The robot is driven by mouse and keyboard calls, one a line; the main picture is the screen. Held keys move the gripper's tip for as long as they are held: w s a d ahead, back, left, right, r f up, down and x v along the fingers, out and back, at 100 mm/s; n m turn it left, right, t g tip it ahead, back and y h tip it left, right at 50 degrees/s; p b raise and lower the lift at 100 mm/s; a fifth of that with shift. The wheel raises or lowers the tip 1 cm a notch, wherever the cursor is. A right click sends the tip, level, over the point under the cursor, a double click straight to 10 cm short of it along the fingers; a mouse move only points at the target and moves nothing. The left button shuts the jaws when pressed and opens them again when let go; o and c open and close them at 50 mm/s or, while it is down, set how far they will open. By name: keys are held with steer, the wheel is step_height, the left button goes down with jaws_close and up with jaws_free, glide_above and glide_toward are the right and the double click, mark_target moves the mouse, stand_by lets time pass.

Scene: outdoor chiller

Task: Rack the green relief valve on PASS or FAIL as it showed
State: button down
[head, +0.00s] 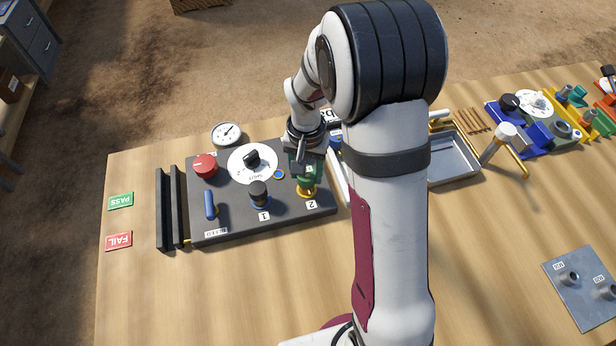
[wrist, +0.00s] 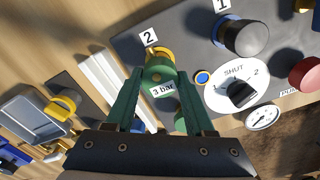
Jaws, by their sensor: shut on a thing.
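The green relief valve (wrist: 160,77) has a "3 bar" label and stands at the yellow-ringed port marked 2 on the dark test panel (head: 225,229). It also shows in the head view (head: 306,183), partly under my wrist. My gripper (wrist: 160,71) is shut on it, with one finger on each side. I cannot tell whether the valve is still seated in the port. The green PASS label (head: 120,201) and red FAIL label (head: 118,241) lie on the table at the left, PASS farther back. Two dark rails (head: 163,210) stand between these labels and the panel.
The panel carries a red knob (head: 205,166), a SHUT dial (head: 240,162), a blue BLEED lever (head: 210,205) and a black-topped fitting (head: 258,194) at port 1. A gauge (head: 227,133) stands behind. A grey tray (head: 464,170) lies right. The front left table is clear.

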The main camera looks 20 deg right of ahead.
steer(key=shift+r, duration=0.3)
steer(key=shift+r, duration=3)
steer(key=c, duration=0.9)
jaws_free()
jaws_close()
